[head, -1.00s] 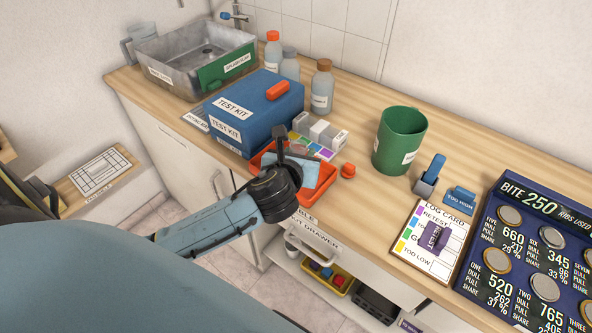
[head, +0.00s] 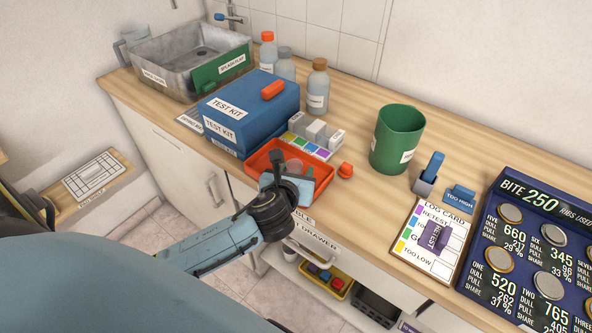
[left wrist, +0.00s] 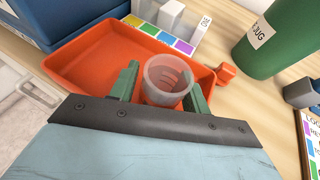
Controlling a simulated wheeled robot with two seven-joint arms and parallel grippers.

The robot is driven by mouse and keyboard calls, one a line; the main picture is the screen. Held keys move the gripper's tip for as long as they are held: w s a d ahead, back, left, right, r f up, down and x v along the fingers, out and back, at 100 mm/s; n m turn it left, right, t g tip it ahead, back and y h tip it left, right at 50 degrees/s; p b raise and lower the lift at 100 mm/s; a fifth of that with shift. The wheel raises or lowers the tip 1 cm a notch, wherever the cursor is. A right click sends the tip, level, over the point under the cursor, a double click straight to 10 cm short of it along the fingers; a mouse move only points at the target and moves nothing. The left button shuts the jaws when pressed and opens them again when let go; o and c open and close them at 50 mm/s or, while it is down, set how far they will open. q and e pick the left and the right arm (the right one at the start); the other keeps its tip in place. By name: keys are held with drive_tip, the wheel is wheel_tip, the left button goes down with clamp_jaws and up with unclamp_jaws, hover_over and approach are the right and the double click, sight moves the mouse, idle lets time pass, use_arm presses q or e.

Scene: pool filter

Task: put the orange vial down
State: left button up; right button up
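The vial (left wrist: 168,78) is a clear, open-topped cup with orange at its lower end. It is upright between the two green fingers of my left gripper (left wrist: 162,92) in the left wrist view. The fingers look closed on its sides. In the head view its pale rim (head: 293,167) shows over the orange tray (head: 322,183), just beyond my left gripper (head: 287,177). The tray (left wrist: 88,68) also fills much of the left wrist view. The vial's base is hidden, so I cannot tell whether it touches the tray floor. My right gripper is not in view.
A blue test kit box (head: 247,112) and a colour strip with white blocks (head: 315,135) stand behind the tray. An orange cap (head: 345,170) lies right of it. A green jug (head: 398,140) stands further right.

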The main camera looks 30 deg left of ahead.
use_arm(q)
drive_tip(key=shift+o, duration=0.3)
drive_tip(key=shift+s+d+r, duration=0.1)
drive_tip(key=shift+s+r, duration=0.1)
drive_tip(key=p+v, duration=0.2)
drive_tip(key=v, duration=0.9)
drive_tip(key=shift+s, duration=0.3)
drive_tip(key=shift+r, duration=0.15)
